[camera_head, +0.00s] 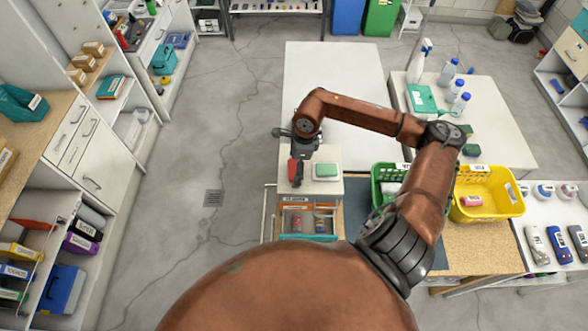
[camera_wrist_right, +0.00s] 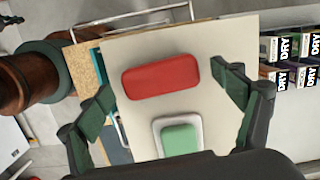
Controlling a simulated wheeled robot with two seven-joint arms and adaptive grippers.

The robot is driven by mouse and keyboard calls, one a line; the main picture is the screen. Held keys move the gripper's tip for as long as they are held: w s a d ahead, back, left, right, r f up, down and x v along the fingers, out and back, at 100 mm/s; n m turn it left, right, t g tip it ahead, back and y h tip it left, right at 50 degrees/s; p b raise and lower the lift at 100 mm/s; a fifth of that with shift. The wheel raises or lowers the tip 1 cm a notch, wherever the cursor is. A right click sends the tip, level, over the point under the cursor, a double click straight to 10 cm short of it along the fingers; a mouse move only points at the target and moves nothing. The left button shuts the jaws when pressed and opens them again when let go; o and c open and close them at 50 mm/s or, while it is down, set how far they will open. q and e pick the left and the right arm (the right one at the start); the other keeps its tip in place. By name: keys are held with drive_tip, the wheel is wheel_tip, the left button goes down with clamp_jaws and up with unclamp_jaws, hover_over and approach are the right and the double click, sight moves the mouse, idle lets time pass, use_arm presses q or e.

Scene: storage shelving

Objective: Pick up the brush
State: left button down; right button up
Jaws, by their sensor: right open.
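A red, rounded block (camera_wrist_right: 160,77), which looks like the brush, lies on a small pale top (camera_wrist_right: 135,130). No bristles show, so I cannot be sure it is the brush. In the head view the red block (camera_head: 295,173) is partly hidden beneath my right gripper (camera_head: 297,158). The right gripper is open and empty. In the right wrist view its dark green fingers (camera_wrist_right: 161,82) stand on either side of the red block, apart from it. My left gripper is not in view.
A green block on a white base (camera_wrist_right: 182,138) lies close beside the red one. Below the top in the head view is an open drawer (camera_head: 308,222) with items. A green basket (camera_head: 385,180) and a yellow basket (camera_head: 490,190) stand to the right. A long white table (camera_head: 335,70) lies behind, mostly clear.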

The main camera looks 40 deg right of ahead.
drive_tip(key=c, duration=1.2)
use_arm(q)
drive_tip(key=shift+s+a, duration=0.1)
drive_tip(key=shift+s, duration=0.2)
use_arm(e)
drive_tip(key=shift+c, duration=0.2)
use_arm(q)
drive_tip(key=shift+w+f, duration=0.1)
use_arm(e)
drive_tip(key=shift+r, duration=0.1)
